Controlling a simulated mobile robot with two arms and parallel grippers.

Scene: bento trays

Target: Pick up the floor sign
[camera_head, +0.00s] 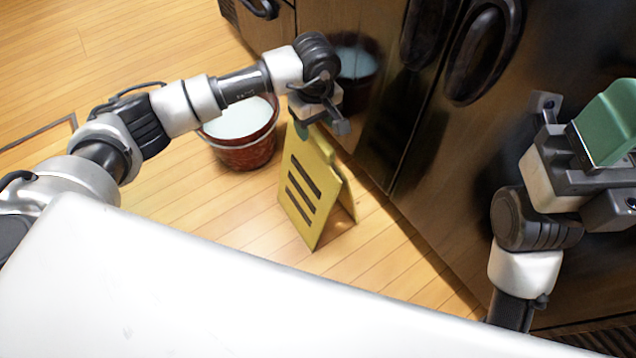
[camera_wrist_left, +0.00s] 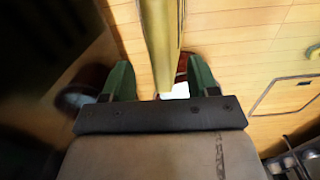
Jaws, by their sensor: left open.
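The yellow floor sign (camera_head: 310,190) stands upright on the wooden floor, its two panels spread like a tent, with dark bars on its front. My left gripper (camera_head: 314,128) is at the sign's top edge, pointing down. In the left wrist view its two green fingers (camera_wrist_left: 161,78) are apart, one on each side of the yellow sign (camera_wrist_left: 161,30). I cannot tell whether either finger touches it. My right gripper (camera_head: 606,125) is raised at the right, away from the sign. One green finger shows clearly; its opening is not clear.
A dark red bucket (camera_head: 246,155) with white contents stands just left of the sign. Dark glossy cabinets (camera_head: 420,150) with black handles rise close behind the sign and along the right. Open wooden floor (camera_head: 60,60) lies at the far left.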

